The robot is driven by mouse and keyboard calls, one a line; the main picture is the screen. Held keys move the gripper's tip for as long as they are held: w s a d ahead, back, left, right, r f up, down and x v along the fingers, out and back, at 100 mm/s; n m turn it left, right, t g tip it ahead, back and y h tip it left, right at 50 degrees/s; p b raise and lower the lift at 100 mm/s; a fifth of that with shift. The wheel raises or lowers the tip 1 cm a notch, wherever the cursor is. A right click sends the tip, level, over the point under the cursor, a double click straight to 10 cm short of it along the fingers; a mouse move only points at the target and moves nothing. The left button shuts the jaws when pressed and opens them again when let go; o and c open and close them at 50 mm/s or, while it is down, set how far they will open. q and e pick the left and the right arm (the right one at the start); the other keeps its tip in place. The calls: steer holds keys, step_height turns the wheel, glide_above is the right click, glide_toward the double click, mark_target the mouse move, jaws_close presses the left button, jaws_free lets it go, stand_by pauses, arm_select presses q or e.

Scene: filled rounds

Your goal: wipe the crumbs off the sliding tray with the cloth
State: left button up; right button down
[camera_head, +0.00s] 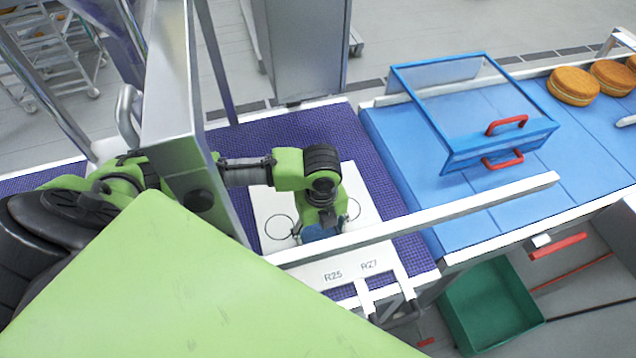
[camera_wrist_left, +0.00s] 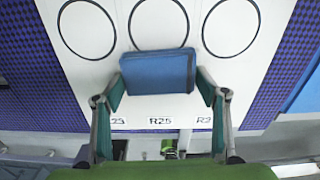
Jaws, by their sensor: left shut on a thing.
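The sliding tray is a white plate (camera_head: 265,205) with printed circles and the labels R25 and R27 near its front; it also shows in the left wrist view (camera_wrist_left: 255,80), with three circles in a row. My left gripper (camera_head: 321,222) is over the tray, pointing down, shut on a folded blue cloth (camera_wrist_left: 157,78). In the head view the cloth (camera_head: 318,233) is partly hidden by the gripper. I cannot tell whether the cloth touches the tray. I can make out no crumbs on the visible part of the tray. My right gripper is not in view.
A purple woven belt (camera_head: 395,185) lies around the tray. A metal rail (camera_head: 440,213) crosses in front. On the right, a blue conveyor (camera_head: 510,205) carries a clear blue-framed guard (camera_head: 470,105) with red handles and several filled rounds (camera_head: 573,86). A green crate (camera_head: 490,305) stands below.

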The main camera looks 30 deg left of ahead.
arm_select(q)
steer(key=shift+s+a+f, duration=0.1)
steer(key=shift+s+a, duration=0.3)
steer(key=shift+s, duration=0.35)
steer(key=shift+w+a, duration=0.1)
steer(key=shift+a, duration=0.2)
steer(key=shift+w+a+r, duration=0.2)
steer(key=shift+w+a, duration=1.15)
steer(key=shift+w, duration=0.05)
steer(key=shift+w+a+f, duration=0.15)
steer(key=shift+w+a, duration=0.9)
steer(key=shift+a, duration=0.1)
steer(key=shift+w+a, duration=1.25)
steer(key=shift+a, duration=0.2)
steer(key=shift+w+a+b, duration=0.3)
steer(key=shift+w+a, duration=0.8)
steer(key=shift+a, duration=0.1)
steer(key=shift+r+p, duration=0.3)
steer(key=shift+r, duration=2.65)
